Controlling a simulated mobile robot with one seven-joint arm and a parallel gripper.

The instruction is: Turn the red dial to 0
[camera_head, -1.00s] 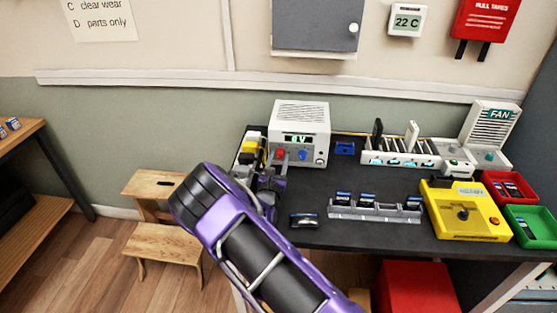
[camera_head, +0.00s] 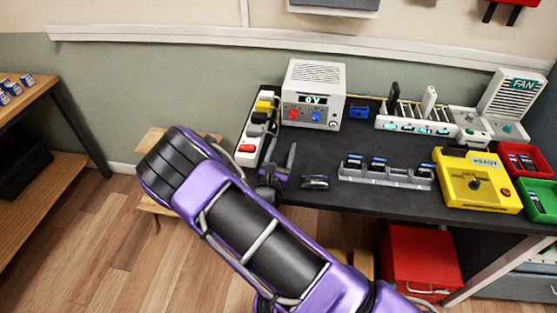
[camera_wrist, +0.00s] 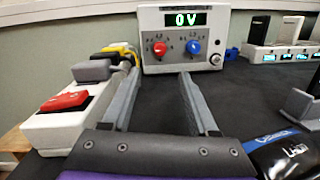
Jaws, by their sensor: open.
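The red dial (camera_head: 292,115) is on the left of the front of a white power supply box (camera_head: 314,80), beside a blue dial (camera_head: 316,116). In the wrist view the red dial (camera_wrist: 159,48) sits below the green display (camera_wrist: 186,19), which reads 0 V. The blue dial (camera_wrist: 193,46) is to its right. My gripper (camera_wrist: 155,78) is open and empty, its two fingers apart and pointing toward the box. It is in front of the box, short of the dials and not touching them. In the head view my gripper (camera_head: 283,165) is low over the desk's left front.
A power strip (camera_head: 251,140) with a red switch lies left of my gripper. A yellow READY unit (camera_head: 478,185) stands farther right. The mat between gripper and box is clear.

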